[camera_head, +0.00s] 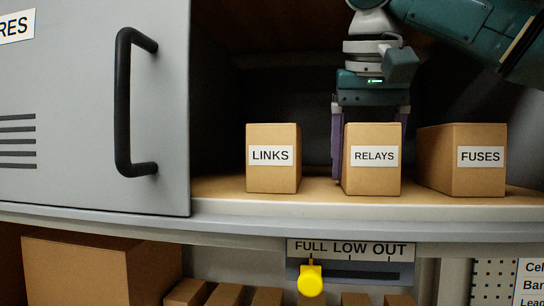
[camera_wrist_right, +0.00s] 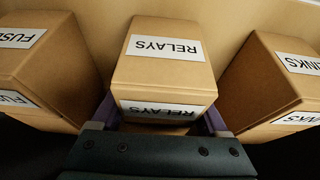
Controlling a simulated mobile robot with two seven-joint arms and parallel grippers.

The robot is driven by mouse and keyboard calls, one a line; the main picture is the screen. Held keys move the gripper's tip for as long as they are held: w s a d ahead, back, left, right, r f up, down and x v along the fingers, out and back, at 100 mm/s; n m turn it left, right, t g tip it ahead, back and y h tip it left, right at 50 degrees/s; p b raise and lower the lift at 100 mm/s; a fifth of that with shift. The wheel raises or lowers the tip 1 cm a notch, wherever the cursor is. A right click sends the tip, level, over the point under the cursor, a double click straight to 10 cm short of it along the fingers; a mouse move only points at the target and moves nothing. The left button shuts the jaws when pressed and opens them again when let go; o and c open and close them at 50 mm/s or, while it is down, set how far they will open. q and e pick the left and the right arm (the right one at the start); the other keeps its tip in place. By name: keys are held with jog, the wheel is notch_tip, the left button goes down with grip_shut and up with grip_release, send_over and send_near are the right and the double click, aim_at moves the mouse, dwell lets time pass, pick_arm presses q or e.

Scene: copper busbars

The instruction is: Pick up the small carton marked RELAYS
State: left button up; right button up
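The small carton marked RELAYS (camera_head: 372,180) stands upright on the shelf between two other cartons. It also shows in the right wrist view (camera_wrist_right: 163,75), with its label upside down there. My right gripper (camera_head: 370,135) comes down from above and behind it, with one purple finger on each side of the carton. In the right wrist view the fingers (camera_wrist_right: 160,120) flank the carton's near end. The fingers look open around it; whether either one touches is hard to see. The right finger is mostly hidden behind the carton. My left gripper is not in view.
A LINKS carton (camera_head: 273,179) stands to the left and a FUSES carton (camera_head: 470,182) close to the right. The shelf (camera_head: 222,188) has a front lip. A grey door (camera_head: 75,90) with a black handle covers the left. A yellow slider (camera_head: 311,281) hangs below.

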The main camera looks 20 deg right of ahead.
grip_shut()
dwell(0.4)
jog(key=shift+d+r, duration=0.1)
